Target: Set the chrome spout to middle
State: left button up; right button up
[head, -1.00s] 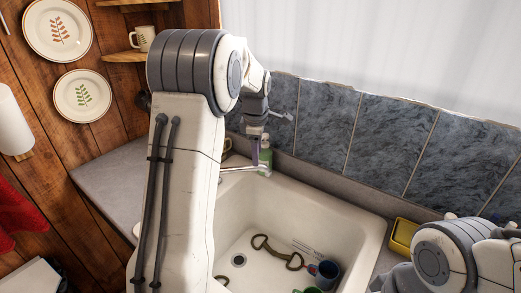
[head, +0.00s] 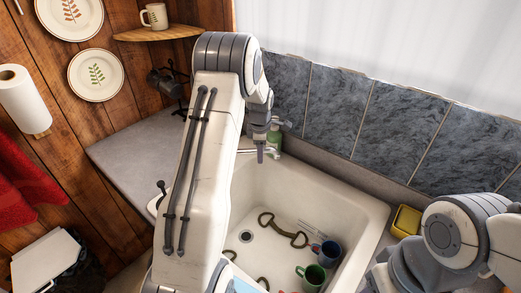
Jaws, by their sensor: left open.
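The chrome spout (head: 247,151) shows as a short pale bar at the back left of the white sink (head: 340,197). My left arm hides its base end, and my left gripper is in front of its other end. My left gripper (head: 260,153) points down at the back edge of the sink, right beside the spout. Its fingers look narrow from here, with nothing seen held between them. I cannot tell whether they touch the spout. My right arm shows at the lower right, but its gripper is out of view.
A green soap bottle (head: 274,141) stands just behind my left gripper. A yellow tray (head: 405,221) sits on the right rim. Tiles (head: 390,125) wall the back.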

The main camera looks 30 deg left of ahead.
pick_arm(q)
jog(key=shift+c, duration=0.3)
grip_shut()
dwell(1.1)
